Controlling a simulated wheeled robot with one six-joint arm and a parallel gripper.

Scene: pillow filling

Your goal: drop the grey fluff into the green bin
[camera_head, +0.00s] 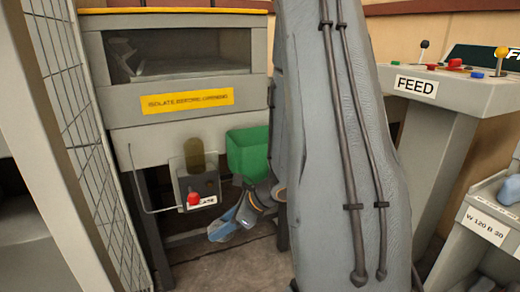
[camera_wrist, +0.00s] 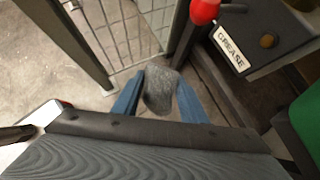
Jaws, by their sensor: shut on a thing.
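The grey fluff (camera_wrist: 159,92) is a rough clump between the two blue fingers of my gripper (camera_wrist: 158,98) in the wrist view. My gripper is shut on it. In the head view my gripper (camera_head: 226,228) is low, below and slightly left of the green bin (camera_head: 248,152), and I cannot make out the fluff there. The green bin is on the front of the grey machine, its right side hidden by my arm. A strip of it shows at the right edge of the wrist view (camera_wrist: 306,118), apart from my gripper.
A dark grease box with a red knob (camera_head: 193,199) stands left of the bin, near my gripper. A thin bent rod (camera_head: 142,190) is beside it. A mesh guard (camera_head: 85,130) closes the left. A FEED console (camera_head: 440,90) stands right. Floor below is bare.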

